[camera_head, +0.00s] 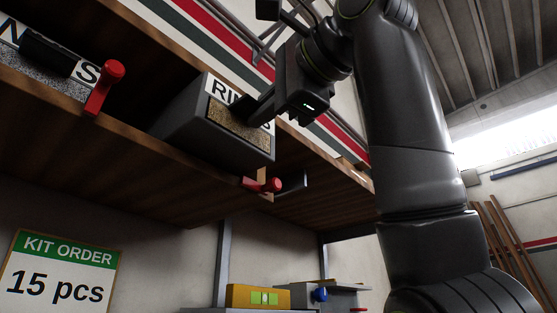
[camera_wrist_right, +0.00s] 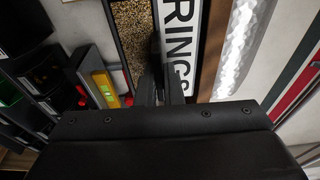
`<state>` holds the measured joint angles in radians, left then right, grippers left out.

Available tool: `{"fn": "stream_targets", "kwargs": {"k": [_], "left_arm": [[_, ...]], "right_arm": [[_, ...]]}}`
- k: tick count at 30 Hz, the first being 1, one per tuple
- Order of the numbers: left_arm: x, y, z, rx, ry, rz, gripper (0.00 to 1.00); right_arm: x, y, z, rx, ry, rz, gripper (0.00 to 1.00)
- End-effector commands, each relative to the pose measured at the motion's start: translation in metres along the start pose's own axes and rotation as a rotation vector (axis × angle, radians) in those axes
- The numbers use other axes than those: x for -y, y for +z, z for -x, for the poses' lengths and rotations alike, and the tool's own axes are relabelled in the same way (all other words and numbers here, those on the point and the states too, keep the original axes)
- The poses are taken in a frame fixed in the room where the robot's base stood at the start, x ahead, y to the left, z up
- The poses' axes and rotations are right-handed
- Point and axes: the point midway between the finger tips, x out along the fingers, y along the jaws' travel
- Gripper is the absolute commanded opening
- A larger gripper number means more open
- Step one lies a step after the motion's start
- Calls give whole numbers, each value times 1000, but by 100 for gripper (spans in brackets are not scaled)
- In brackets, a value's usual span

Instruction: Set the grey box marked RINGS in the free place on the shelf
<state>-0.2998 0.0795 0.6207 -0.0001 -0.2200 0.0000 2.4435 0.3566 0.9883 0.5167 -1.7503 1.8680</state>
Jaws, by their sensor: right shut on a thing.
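The grey box marked RINGS (camera_head: 190,130) is at the wooden shelf (camera_head: 110,160), in the gap between two red knobs. Its label and speckled brown panel also show in the right wrist view (camera_wrist_right: 183,40). My left gripper is not in view.
Another labelled box (camera_head: 35,75) stands at the left on the shelf, near a red knob (camera_head: 104,86). A second red knob (camera_head: 262,185) is at the shelf edge below the box. A KIT ORDER sign (camera_head: 60,275) and a yellow level (camera_head: 257,297) are lower down.

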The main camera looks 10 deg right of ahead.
Motion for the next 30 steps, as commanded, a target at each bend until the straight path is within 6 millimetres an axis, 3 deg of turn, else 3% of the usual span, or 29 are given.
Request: {"fn": "stream_targets", "kwargs": {"k": [30], "left_arm": [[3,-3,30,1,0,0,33]], "right_arm": [[1,17,-92,0,-4,0,0]]}}
